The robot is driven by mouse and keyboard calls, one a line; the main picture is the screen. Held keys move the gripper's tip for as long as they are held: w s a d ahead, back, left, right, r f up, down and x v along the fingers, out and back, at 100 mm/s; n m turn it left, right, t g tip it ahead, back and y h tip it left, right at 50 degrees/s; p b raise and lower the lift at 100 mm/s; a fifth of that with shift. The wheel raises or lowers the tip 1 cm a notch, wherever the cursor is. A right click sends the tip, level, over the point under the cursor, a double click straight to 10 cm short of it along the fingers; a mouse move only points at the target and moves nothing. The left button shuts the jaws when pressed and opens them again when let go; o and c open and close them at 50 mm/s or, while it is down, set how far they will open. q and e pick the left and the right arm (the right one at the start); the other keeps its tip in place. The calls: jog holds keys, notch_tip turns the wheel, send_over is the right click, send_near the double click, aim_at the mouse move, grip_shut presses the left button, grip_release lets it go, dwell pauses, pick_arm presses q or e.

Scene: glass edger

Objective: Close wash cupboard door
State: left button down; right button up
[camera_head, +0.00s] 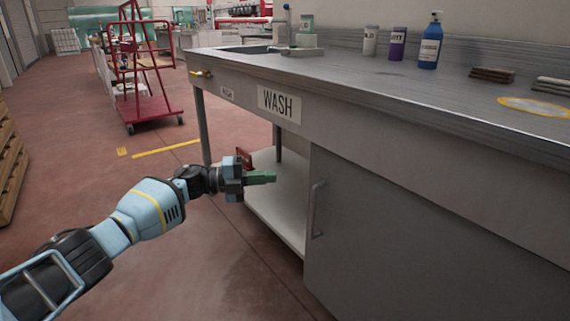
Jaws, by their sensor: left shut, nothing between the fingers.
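The wash cupboard door (400,245) is a flat grey panel under the right part of the metal wash counter (400,135). It looks flush with the counter front, but I cannot tell whether it is fully shut. Its upright bar handle (316,208) is near the door's left edge. My left gripper (272,178) is shut and empty. In the picture it is left of the handle and apart from it, in front of the open lower shelf. My right gripper is not in view.
A white shelf (285,200) holding a red item (244,158) lies left of the cupboard. A blue bottle (430,45) and other containers stand on the counter. A red cart (150,108) stands further back. A wooden crate (8,160) is at far left. The floor between is clear.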

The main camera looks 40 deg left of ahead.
pick_arm(q)
jog(key=a+b, duration=0.3)
jog(key=a, duration=0.5)
jog(key=shift+w+a+f, duration=0.25)
jog(key=shift+a, duration=0.05)
